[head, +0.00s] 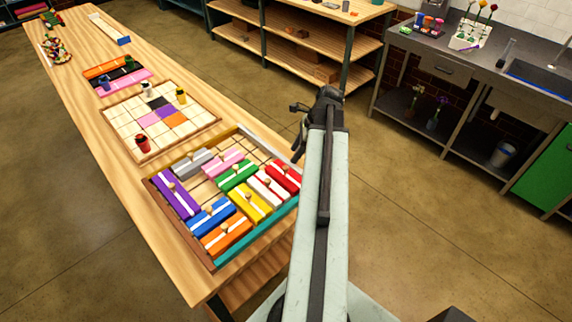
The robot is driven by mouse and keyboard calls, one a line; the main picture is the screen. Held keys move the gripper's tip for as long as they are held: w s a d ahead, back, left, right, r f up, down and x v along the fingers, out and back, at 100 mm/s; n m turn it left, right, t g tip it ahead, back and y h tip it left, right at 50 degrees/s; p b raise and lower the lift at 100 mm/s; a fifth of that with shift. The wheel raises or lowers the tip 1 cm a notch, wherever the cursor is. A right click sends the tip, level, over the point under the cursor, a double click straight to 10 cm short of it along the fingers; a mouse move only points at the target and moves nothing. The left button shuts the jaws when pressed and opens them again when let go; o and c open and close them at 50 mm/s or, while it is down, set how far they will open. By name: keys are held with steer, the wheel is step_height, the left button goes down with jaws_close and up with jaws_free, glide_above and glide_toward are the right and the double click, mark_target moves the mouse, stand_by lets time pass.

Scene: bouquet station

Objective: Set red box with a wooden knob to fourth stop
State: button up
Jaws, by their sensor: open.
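The red box (291,179) lies at the right side of a wooden tray (158,199) of coloured boxes in the head view. It has a pale stripe and a small wooden knob on top. A white box (262,184) with red parts lies beside it on the left. My gripper (301,124) is dark and open. In the picture it shows just above and right of the tray's far right corner, apart from the red box. My arm passes close to the tray's right edge. Marks for the stops cannot be made out.
Purple (178,197), grey, pink, green, yellow, blue and orange boxes crowd the tray; bare slots show near its far side. A tiled board (120,124) with small cups stands behind it on the table. Shelves (310,45) and a sink counter stand beyond open floor.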

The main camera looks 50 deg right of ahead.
mark_target(286, 167)
steer(key=b+x, duration=0.6)
steer(key=x, duration=0.1)
steer(key=shift+s+f+b, duration=0.1)
steer(key=shift+f+b, duration=0.05)
steer(key=shift+b, duration=0.15)
steer(key=shift+w+a+f+b, duration=0.1)
steer(key=shift+w+f+b, duration=0.15)
steer(key=shift+f+b, duration=0.15)
steer(key=shift+r, duration=0.15)
jaws_close()
stand_by(0.5)
